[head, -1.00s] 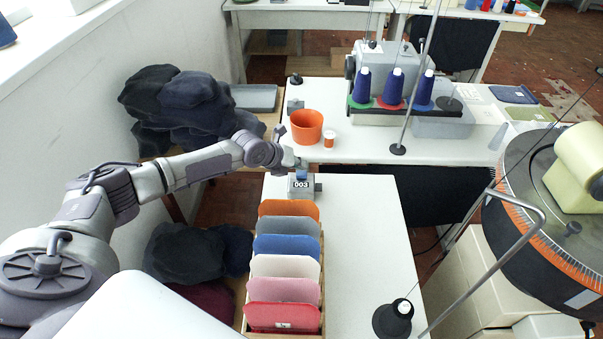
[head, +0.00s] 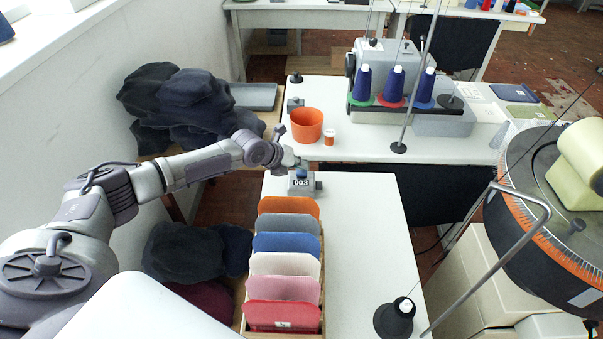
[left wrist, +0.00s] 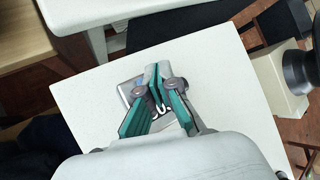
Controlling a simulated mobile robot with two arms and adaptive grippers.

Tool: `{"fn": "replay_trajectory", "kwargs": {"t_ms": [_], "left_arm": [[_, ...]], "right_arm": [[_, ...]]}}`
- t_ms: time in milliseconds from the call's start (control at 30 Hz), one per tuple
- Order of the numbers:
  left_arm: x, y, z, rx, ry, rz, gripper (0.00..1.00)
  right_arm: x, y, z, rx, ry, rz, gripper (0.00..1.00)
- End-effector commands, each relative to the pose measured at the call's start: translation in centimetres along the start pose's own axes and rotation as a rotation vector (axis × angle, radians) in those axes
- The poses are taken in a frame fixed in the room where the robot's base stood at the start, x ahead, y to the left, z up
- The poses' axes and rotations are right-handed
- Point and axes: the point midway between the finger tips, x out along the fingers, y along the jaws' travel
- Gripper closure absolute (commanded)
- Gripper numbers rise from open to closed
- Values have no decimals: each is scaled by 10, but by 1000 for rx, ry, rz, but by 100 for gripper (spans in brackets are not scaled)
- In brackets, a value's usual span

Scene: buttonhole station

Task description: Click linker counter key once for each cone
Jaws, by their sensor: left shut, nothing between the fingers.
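The linker counter (head: 303,189) is a small grey box near the far left corner of the near white table. Its display reads 003 in the head view. Its blue key (head: 301,174) is on top. My left gripper (head: 300,164) is shut and empty, its tips right by the key; I cannot tell whether they touch it. In the left wrist view the shut fingers (left wrist: 158,72) partly cover the counter (left wrist: 128,90) and its digits. Three dark blue cones, left (head: 363,84), middle (head: 395,89) and right (head: 427,86), stand upright on the machine's green, red and blue discs. My right gripper is out of view.
A rack of coloured cards (head: 284,262) stands just in front of the counter. An orange cup (head: 306,125) and a small orange-and-white jar (head: 329,138) are on the far table. The near table's right part is clear.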

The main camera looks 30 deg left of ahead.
Motion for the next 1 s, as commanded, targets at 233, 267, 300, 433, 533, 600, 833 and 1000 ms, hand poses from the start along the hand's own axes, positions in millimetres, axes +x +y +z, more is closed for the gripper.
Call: {"fn": "replay_trajectory", "kwargs": {"t_ms": [233,267,300,433,533,600,833,1000], "left_arm": [[1,1,0,0,-1,0,100],[1,1,0,0,-1,0,100],[1,1,0,0,-1,0,100],[1,1,0,0,-1,0,100],[2,1,-1,0,0,0,100],[2,2,-1,0,0,0,100],[4,3,-2,0,0,0,100],[5,4,-3,0,0,1,100]], "right_arm": [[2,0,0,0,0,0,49],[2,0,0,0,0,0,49],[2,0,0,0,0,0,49],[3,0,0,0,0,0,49],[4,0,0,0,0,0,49],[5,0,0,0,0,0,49],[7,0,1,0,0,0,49],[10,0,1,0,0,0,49]]}}
